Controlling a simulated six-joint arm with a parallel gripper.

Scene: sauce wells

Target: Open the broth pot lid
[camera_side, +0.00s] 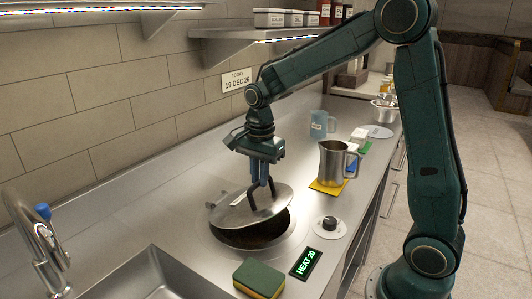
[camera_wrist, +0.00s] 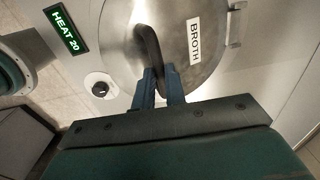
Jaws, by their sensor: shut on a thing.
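The broth pot is a round well (camera_side: 246,238) sunk in the steel counter, with dark contents showing at its front. Its round steel lid (camera_side: 236,210) is tilted, its front edge raised off the rim and its back edge low near the hinge side. In the wrist view the lid (camera_wrist: 190,50) carries a white BROTH label and a dark curved handle (camera_wrist: 148,48). My gripper (camera_side: 261,184) is above the lid, shut on this handle; its blue fingers (camera_wrist: 160,88) sit around the handle's near end in the wrist view.
A HEAT 20 display (camera_side: 306,263) and a knob (camera_side: 329,225) are right of the well. A green-yellow sponge (camera_side: 259,279) lies in front, near the sink (camera_side: 155,278). A steel pitcher (camera_side: 334,163) stands on a yellow mat behind the knob. The counter left of the well is clear.

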